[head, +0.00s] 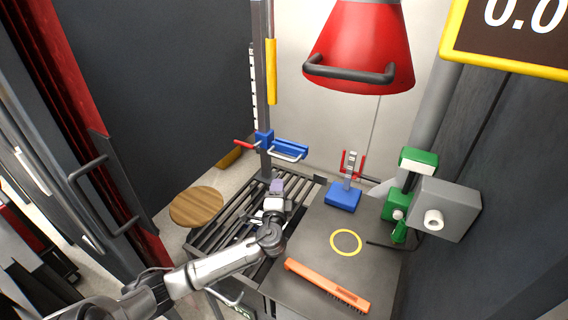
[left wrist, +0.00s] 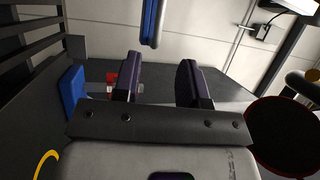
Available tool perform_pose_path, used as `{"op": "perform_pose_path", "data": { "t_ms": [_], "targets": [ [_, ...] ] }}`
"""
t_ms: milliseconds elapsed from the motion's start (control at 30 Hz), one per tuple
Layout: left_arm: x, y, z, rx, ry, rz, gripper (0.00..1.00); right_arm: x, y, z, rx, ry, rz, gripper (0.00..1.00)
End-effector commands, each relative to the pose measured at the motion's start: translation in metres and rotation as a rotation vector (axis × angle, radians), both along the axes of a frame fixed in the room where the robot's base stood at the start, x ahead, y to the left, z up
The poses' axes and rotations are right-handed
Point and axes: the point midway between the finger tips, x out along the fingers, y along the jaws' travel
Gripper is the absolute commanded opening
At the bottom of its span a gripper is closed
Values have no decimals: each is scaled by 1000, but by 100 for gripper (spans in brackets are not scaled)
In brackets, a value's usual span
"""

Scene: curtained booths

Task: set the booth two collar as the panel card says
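The blue collar (head: 264,141) sits around the upright grey post (head: 265,95) in the head view, low on it. A red lever (head: 244,144) sticks out to its left, and a blue arm (head: 290,148) with a pale handle to its right. A pale marked scale (head: 253,85) runs along the post. My left gripper (head: 277,188) is over the slatted bench, below and in front of the collar, apart from it. In the left wrist view its dark fingers (left wrist: 160,78) are spread and empty, with a blue bar (left wrist: 151,22) beyond them. I see no readable panel card.
A red hood (head: 361,45) hangs over the bench. A blue-based clamp (head: 343,195), an orange brush (head: 326,285), a yellow ring (head: 346,242) and a grey box with green parts (head: 447,208) occupy the right. A round wooden stool (head: 196,207) stands left. A display (head: 515,25) reads 0.0.

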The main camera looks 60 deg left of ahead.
Motion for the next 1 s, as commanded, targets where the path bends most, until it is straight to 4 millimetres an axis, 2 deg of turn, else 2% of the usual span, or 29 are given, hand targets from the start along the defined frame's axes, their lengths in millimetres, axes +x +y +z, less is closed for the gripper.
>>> {"op": "perform_pose_path", "data": {
  "t_ms": [600, 800, 1000],
  "targets": [
    [62, 80, 18, 7, -1, 3, 39, 2, 3, -8, 11, -6, -7, 43],
    [76, 96, 21, 5, -2, 2, 39, 2, 3, -10, 11, -6, -7, 43],
    [81, 104, 23, 4, -1, 2, 39, 2, 3, -11, 10, -6, -6, 43]
  ]
}}
